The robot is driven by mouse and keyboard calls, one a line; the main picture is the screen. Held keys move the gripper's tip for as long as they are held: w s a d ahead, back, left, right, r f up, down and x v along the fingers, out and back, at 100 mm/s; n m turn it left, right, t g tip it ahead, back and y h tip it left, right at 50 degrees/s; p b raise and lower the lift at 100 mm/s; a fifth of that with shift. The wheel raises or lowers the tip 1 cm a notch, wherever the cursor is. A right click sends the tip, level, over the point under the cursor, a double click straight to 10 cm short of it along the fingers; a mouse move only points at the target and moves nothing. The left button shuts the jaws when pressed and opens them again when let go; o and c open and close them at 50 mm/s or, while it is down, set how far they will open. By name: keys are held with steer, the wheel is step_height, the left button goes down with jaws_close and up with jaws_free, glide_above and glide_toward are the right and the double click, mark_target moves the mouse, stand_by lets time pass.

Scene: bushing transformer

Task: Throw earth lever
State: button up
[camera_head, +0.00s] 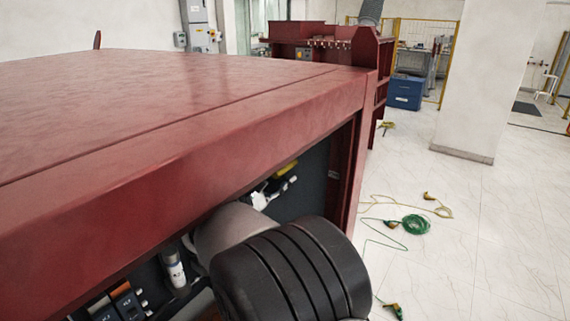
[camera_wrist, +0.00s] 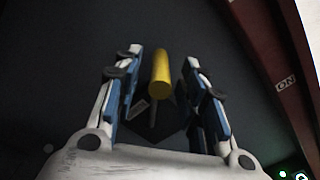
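The earth lever has a yellow handle (camera_wrist: 160,75) on a thin grey stem, set on a dark panel (camera_wrist: 60,45). In the wrist view it stands between the two fingers of my gripper (camera_wrist: 164,57), with a visible gap to each finger. The fingers are spread and hold nothing. In the head view the yellow handle (camera_head: 287,169) shows under the red cabinet top, close to my gripper (camera_head: 268,188). My own arm hides much of the panel there. I cannot tell how far the fingers reach along the handle.
The red cabinet top (camera_head: 180,110) overhangs the panel and my arm. A red post with an ON label (camera_wrist: 286,83) stands right of the lever. Lower left are labelled switches (camera_head: 127,300). Green cable (camera_head: 415,224) lies on the open floor to the right.

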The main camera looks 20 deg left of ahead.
mark_target(293, 162)
steer(key=shift+p+x, duration=0.35)
steer(key=shift+x, duration=1.3)
jaws_close()
